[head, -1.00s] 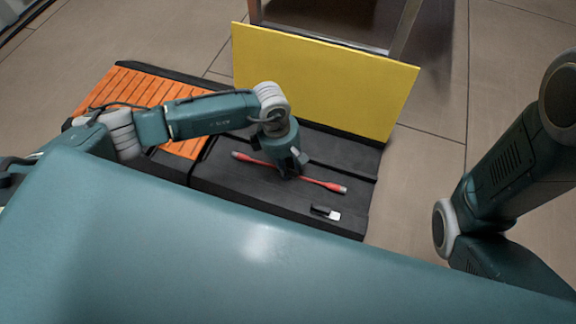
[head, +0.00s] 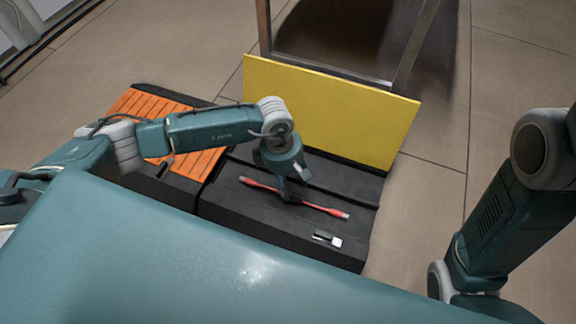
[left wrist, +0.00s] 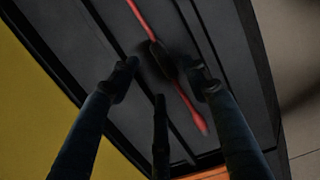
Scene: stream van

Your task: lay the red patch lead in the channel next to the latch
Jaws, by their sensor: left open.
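The red patch lead (head: 322,208) lies stretched across the black deck (head: 235,208), with a pale plug at each end and a dark middle part. My left gripper (head: 291,194) is over its middle, pointing down. In the left wrist view the lead (left wrist: 191,107) runs between the spread, empty fingers of that gripper (left wrist: 165,80), with its dark middle (left wrist: 161,60) between the fingertips. Long grooves run along the deck beside it; I cannot tell whether the lead sits in one. A small black-and-silver latch (head: 328,239) is near the deck's front right. My right gripper is out of view.
A yellow panel (head: 330,115) stands upright along the deck's back edge. Orange slats (head: 160,115) lie to the left. A metal frame (head: 330,62) stands behind the panel. My right arm is at the right, over open floor (head: 420,200).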

